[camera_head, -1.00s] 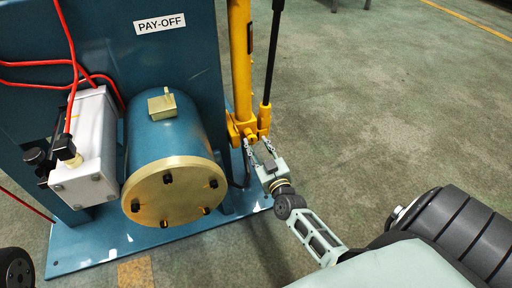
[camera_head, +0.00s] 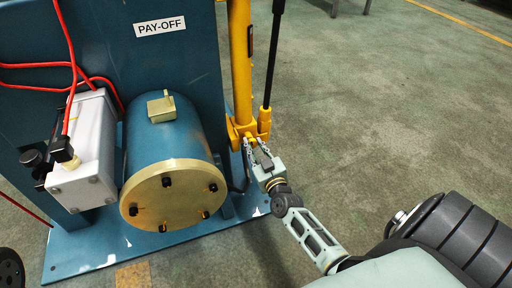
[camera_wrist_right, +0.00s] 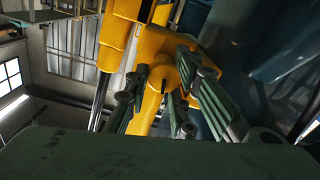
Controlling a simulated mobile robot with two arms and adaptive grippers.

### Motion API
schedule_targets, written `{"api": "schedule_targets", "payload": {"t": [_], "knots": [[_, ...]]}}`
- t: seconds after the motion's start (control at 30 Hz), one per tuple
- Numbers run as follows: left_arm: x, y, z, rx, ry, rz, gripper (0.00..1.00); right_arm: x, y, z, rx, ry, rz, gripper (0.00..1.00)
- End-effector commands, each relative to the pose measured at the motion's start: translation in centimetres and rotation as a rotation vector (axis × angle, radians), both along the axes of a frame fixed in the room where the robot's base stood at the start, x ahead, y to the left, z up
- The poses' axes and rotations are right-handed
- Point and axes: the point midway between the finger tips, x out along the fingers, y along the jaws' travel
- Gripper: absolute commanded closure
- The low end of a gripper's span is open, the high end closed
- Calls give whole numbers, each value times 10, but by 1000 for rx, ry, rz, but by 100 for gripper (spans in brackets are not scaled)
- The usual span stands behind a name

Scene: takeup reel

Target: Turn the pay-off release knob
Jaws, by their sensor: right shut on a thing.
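The blue pay-off stand (camera_head: 200,50) carries a label reading PAY-OFF. A yellow jack (camera_head: 240,75) stands upright along its right side. At the jack's lower end, my right gripper (camera_head: 254,147) has its fingers around a small yellow part, which I take for the release knob. In the right wrist view, the yellow knob (camera_wrist_right: 158,82) sits between the fingers of my right gripper (camera_wrist_right: 160,105), and the fingers partly hide it. My left gripper is not in view.
A blue cylinder with a brass end plate (camera_head: 172,195) sticks out left of my right gripper. A grey box (camera_head: 88,170) with red hoses is farther left. A black rod (camera_head: 272,60) rises just right of the jack.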

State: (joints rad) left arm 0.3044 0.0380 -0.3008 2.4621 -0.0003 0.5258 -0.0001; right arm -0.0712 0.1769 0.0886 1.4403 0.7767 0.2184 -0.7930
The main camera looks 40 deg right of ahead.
Motion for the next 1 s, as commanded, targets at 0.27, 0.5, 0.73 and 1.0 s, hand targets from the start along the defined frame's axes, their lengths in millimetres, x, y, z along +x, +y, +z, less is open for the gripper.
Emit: {"api": "schedule_targets", "payload": {"t": [0.27, 0.5, 0.73, 1.0], "knots": [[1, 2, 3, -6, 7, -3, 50, -1, -5, 2, 142, -37, -8, 100], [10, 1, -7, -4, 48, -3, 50, -1, -7, -1, 222, -58, -11, 100], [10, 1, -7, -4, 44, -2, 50, -1, -8, -1, 223, -58, -12, 77], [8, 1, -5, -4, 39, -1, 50, -1, -5, -1, 221, -57, -9, 64]]}}
